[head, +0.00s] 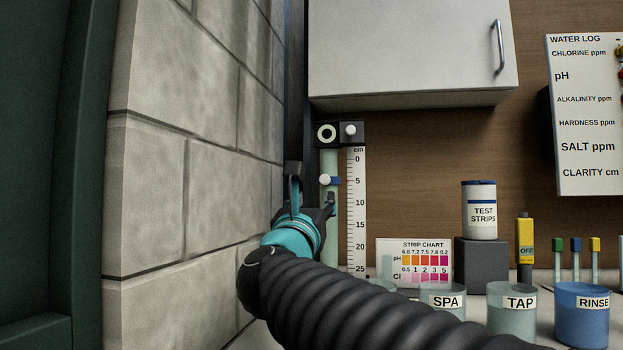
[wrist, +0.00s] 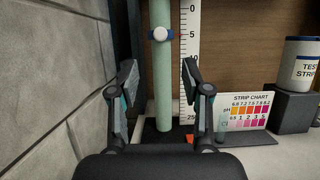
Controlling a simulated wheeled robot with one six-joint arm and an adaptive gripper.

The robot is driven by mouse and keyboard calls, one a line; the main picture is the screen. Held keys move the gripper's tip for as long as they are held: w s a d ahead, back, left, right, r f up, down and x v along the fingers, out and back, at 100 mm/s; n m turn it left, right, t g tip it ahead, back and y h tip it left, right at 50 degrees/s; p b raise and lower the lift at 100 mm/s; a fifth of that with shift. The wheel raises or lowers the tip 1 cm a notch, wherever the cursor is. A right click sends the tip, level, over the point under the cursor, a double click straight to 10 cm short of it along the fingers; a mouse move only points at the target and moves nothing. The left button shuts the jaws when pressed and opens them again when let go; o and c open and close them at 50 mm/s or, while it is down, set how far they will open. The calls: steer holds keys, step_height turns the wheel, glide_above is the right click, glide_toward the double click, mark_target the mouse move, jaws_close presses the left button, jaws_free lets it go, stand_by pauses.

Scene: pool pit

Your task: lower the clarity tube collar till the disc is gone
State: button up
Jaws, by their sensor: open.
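The pale green clarity tube (head: 329,162) stands upright beside the cm scale (head: 356,215). It also shows in the wrist view (wrist: 163,100). Its blue collar (head: 336,181) has a white knob (head: 325,180) and sits at about 5 on the scale. In the wrist view the knob (wrist: 160,34) faces me. A pale ring with a dark green centre (head: 327,133) shows at the tube's black top bracket; I cannot make out a separate disc. My gripper (head: 312,199) is open and empty. In the wrist view my fingertips (wrist: 159,75) straddle the tube's line, below the collar.
A stone block wall (head: 190,170) is close on the left. A white cabinet (head: 410,50) hangs above. To the right are a strip chart (head: 414,262), a test strips tub (head: 479,212) on a dark block, and cups marked SPA (head: 442,302), TAP (head: 512,310) and RINSE (head: 582,315).

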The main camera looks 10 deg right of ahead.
mark_target(324, 180)
steer(key=p+x, duration=0.3)
steer(key=x, duration=1)
steer(key=shift+f, duration=0.1)
jaws_close()
